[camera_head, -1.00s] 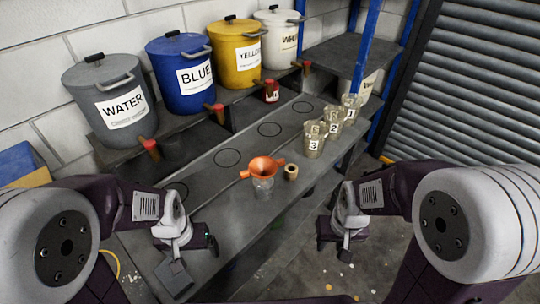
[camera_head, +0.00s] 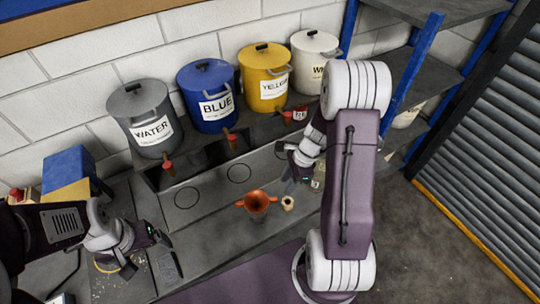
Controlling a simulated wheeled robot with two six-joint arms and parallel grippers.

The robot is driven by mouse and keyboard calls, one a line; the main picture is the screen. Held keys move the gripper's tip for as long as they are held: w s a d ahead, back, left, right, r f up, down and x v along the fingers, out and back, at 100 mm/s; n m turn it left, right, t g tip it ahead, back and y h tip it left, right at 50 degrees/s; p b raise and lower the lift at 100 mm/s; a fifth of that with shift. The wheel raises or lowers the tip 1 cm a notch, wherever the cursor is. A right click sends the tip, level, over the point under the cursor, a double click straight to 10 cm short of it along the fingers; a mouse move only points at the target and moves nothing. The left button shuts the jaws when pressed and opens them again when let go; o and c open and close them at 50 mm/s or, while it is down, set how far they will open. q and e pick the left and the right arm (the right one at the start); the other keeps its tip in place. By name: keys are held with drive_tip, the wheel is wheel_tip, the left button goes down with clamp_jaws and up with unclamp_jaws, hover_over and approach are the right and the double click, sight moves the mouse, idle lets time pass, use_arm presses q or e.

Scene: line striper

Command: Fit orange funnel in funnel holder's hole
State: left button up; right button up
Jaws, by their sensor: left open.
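The orange funnel (camera_head: 257,202) sits on the dark bench, wide mouth up, with side tabs. What is under it is hardly visible now. A small tan piece with a round hole in its top (camera_head: 288,203) stands just right of the funnel, apart from it. I cannot make out for sure which thing is the funnel holder. My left gripper (camera_head: 169,260) is open and empty at the bench's left front, well left of the funnel. My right gripper (camera_head: 290,184) hangs above and behind the tan piece, near the funnel's right side; its finger gap is unclear.
Grey WATER (camera_head: 140,105), BLUE (camera_head: 205,80), yellow (camera_head: 262,60) and white (camera_head: 312,45) buckets stand on the back shelf, their red-tipped taps jutting over the bench. My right arm covers most of the numbered cups. A blue and yellow box (camera_head: 70,170) is at the left.

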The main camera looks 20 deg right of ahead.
drive_tip(key=b, duration=0.5)
hover_over(274, 198)
drive_tip(key=d, duration=0.2)
drive_tip(key=f, duration=0.4)
drive_tip(key=shift+s+d+f, duration=0.15)
drive_tip(key=shift+s+f, duration=0.05)
drive_tip(key=shift+s, duration=0.15)
drive_tip(key=b+x, duration=0.4)
drive_tip(key=shift+a+f, duration=0.2)
drive_tip(key=shift+a, duration=0.25)
drive_tip(key=shift+w+f, duration=0.1)
drive_tip(key=shift+f, duration=0.2)
use_arm(q)
wheel_tip(274, 198, down, 9)
drive_tip(key=a, duration=0.1)
drive_tip(key=shift+s, duration=0.15)
drive_tip(key=shift+a+r, duration=0.1)
drive_tip(key=shift+r, duration=0.05)
drive_tip(key=shift+a, duration=0.15)
use_arm(e)
drive_tip(key=shift+c, duration=0.3)
